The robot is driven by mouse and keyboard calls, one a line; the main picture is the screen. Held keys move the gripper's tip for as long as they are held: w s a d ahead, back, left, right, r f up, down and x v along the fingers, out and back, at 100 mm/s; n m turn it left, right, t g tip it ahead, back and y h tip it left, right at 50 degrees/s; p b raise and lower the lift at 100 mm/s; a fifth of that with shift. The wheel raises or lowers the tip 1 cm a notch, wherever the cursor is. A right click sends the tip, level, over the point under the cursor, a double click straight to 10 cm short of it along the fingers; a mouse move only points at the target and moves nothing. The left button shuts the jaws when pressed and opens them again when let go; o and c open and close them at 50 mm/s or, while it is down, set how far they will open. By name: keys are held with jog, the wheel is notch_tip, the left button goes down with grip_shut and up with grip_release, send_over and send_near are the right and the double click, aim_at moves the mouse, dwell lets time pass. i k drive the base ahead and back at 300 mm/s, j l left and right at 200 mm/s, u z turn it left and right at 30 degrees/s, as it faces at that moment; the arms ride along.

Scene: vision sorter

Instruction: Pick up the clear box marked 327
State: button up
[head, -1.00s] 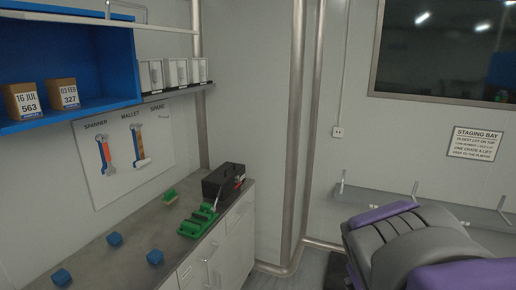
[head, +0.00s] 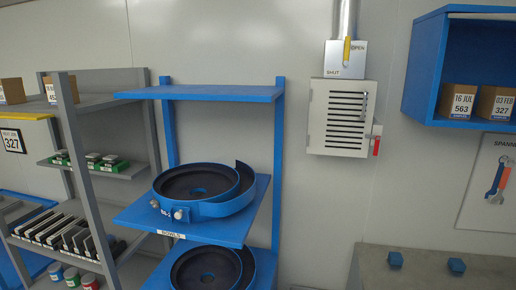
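A brown carton labelled 03 FEB 327 (head: 497,103) stands at the right edge of the head view, in an open blue wall cabinet (head: 424,68). It looks like cardboard, not clear. A similar carton labelled 16 JUL 563 (head: 459,101) stands just left of it. A small sign reading 327 (head: 13,141) shows at the far left, by the grey shelving. I see no clear box marked 327. My gripper is not in view.
A blue rack (head: 279,160) holds round bowls (head: 205,190). Grey shelving (head: 92,185) on the left carries cartons, green-based items, dark plates and small tins. A vented wall box (head: 338,118) hangs mid-wall.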

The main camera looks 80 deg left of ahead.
aim_at(92, 159)
jog(key=u, duration=2)
jog(key=j+u, duration=0.1)
jog(key=u, duration=0.4)
jog(key=i+u, duration=0.1)
jog(key=u, duration=0.85)
jog(key=i+j+u, duration=0.15)
jog(key=i, duration=0.3)
jog(key=i+j+u, duration=0.1)
jog(key=i, duration=0.4)
jog(key=i+j+z, duration=0.1)
jog(key=i+j, duration=0.2)
jog(key=i+j+z, duration=0.1)
jog(key=i+j, duration=0.4)
jog(key=j, duration=0.2)
jog(key=i+j+z, duration=0.25)
jog(key=i+j, duration=0.25)
jog(key=j, duration=0.25)
jog(key=i+j+z, duration=0.1)
jog(key=j, duration=0.3)
jog(key=i+j+z, duration=0.1)
jog(key=i+j, duration=0.25)
jog(key=i+j+z, duration=0.1)
jog(key=j, duration=0.4)
jog(key=i, duration=0.05)
